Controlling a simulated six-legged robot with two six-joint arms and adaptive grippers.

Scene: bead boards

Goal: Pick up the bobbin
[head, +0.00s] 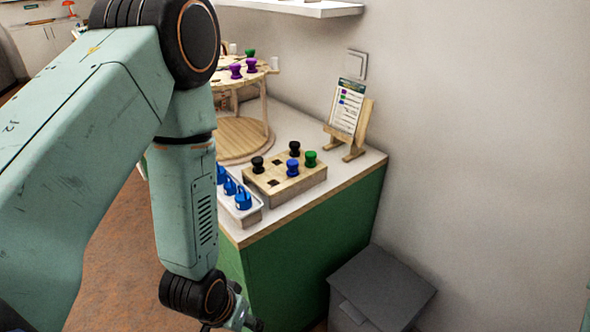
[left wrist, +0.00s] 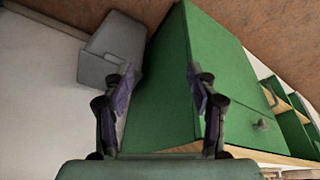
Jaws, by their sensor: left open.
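Several bobbin-shaped pieces stand upright on a wooden board with square holes (head: 268,187) on the counter. They are a front black one (head: 257,164), a back black one (head: 294,148), a blue one (head: 292,168) and a green one (head: 310,158). Two purple ones (head: 252,65) and a green one (head: 250,53) stand on the upper tier of a round wooden stand (head: 263,73). My left gripper (left wrist: 162,85) is open and empty in the left wrist view, facing the green cabinet. In the head view it is low, below the counter top, partly cut off. My right gripper is not in view.
A white tray (head: 252,215) with blue pieces (head: 243,199) sits left of the board, partly behind my left arm. A card on an easel (head: 347,112) stands at the back. The green cabinet (head: 300,250) and a grey bin (head: 380,290) are near my left gripper.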

